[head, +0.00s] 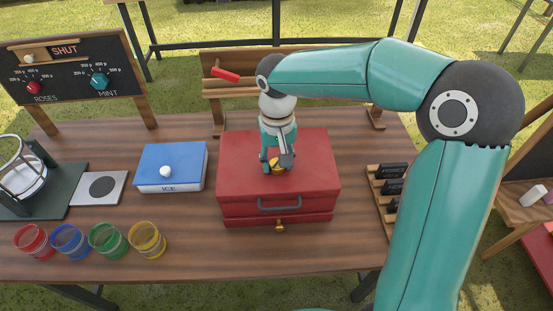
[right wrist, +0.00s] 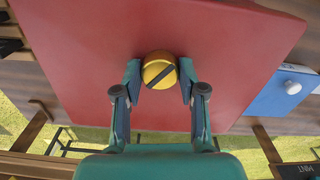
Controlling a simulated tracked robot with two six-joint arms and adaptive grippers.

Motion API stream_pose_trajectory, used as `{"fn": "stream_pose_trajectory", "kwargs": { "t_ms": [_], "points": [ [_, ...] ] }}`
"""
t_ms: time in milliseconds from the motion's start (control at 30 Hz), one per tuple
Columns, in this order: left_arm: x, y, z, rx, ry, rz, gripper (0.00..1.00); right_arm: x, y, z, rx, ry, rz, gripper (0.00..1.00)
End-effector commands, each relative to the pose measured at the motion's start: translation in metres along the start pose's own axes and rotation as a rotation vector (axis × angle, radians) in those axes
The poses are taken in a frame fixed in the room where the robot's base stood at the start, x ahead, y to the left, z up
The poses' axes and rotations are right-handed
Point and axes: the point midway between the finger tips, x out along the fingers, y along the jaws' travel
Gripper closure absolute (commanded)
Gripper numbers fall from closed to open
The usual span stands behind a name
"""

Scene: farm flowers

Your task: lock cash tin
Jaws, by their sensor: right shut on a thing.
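The red cash tin (head: 240,180) stands on the wooden table with its lid down. A grey handle (head: 279,203) is on its front, and a small brass piece (head: 280,226) sits low on the front below the handle. A round yellow knob with a dark bar across it (right wrist: 159,70) is on top of the lid. My right gripper (head: 277,168) comes down from above and is shut on this knob, one finger on each side, as the right wrist view also shows. My left gripper is not in view.
A blue ice box (head: 185,155) with a white knob stands left of the tin. Several coloured cups (head: 147,239) stand at the front left. A wooden rack with dark tags (head: 377,189) is at the right, and a signboard (head: 90,75) reading SHUT is behind left.

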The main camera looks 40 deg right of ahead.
Motion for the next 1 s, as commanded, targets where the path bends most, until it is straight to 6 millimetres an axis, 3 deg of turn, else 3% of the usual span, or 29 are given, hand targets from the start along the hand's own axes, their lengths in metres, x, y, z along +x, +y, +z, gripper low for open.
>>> {"fn": "stream_pose_trajectory", "kwargs": {
  "t_ms": [500,1000],
  "points": [
    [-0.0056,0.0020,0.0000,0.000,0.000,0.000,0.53,-0.0012,-0.0003,-0.0010,-0.459,0.005,-0.001,0.94],
    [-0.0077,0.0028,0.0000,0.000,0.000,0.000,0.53,-0.0010,-0.0001,-0.0013,-0.651,0.006,-0.001,0.94]
  ]
}}
